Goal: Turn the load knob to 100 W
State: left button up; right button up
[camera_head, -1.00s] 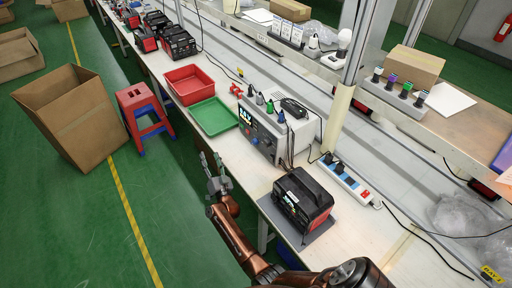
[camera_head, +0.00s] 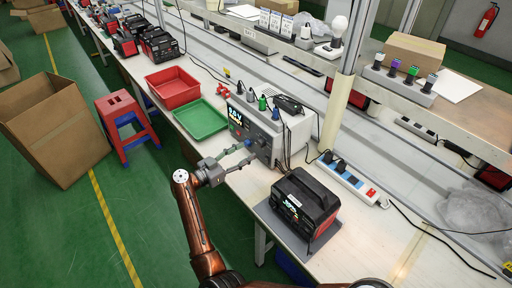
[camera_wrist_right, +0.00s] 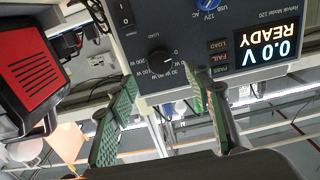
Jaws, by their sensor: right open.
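The grey tester (camera_head: 262,140) stands on the bench, its lit front panel facing the aisle. In the right wrist view its display (camera_wrist_right: 268,44) reads "0.0 V READY", upside down. The black load knob (camera_wrist_right: 161,61) sits on the panel beside printed watt labels, including 30, 100 and 200 W. Its exact setting is hard to tell. My right gripper (camera_head: 240,157) is open in front of the panel. In the wrist view its green-padded fingers (camera_wrist_right: 165,80) are spread on either side of the knob, with nothing gripped. My left gripper is out of view.
A black and red power station (camera_head: 303,208) sits on a grey mat right of the tester. A green tray (camera_head: 201,119) and red tray (camera_head: 173,86) lie to the left. A power strip (camera_head: 348,178) lies behind. A red and blue stool (camera_head: 124,122) stands in the aisle.

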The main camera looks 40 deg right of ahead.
aim_at(258, 144)
jog(key=d, duration=0.4)
jog(key=d+b, duration=0.1)
jog(key=d, duration=0.1)
jog(key=shift+w, duration=0.25)
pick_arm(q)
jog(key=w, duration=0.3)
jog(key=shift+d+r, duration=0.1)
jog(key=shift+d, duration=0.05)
pick_arm(e)
jog(key=c, duration=1.1)
